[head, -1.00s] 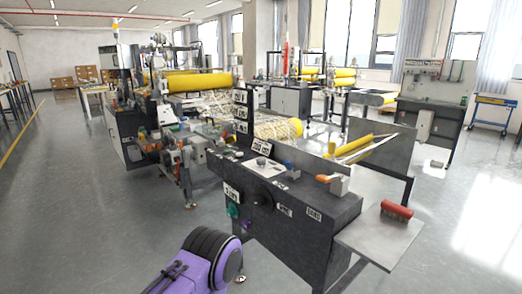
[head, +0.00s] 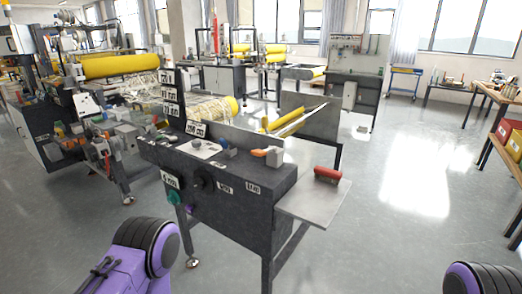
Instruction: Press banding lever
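A dark grey machine cabinet (head: 232,213) with labels stands in front of me. On its top right is an orange-handled lever (head: 260,152) beside a small light grey block (head: 274,158); it looks like the banding lever, but no label names it. The orange handle lies roughly level and points left. A green knob (head: 173,197) and a dark round knob (head: 202,181) are on the front face. Purple and black links of my arms show at the lower left and lower right. Neither gripper is in view, and nothing of mine touches the lever.
A metal side shelf (head: 312,203) with a red roller (head: 328,175) juts out at the cabinet's right. Larger machinery with a yellow roll (head: 113,66) stands behind left. Benches and red boxes (head: 503,131) are at the far right. The floor (head: 400,225) to the right is open.

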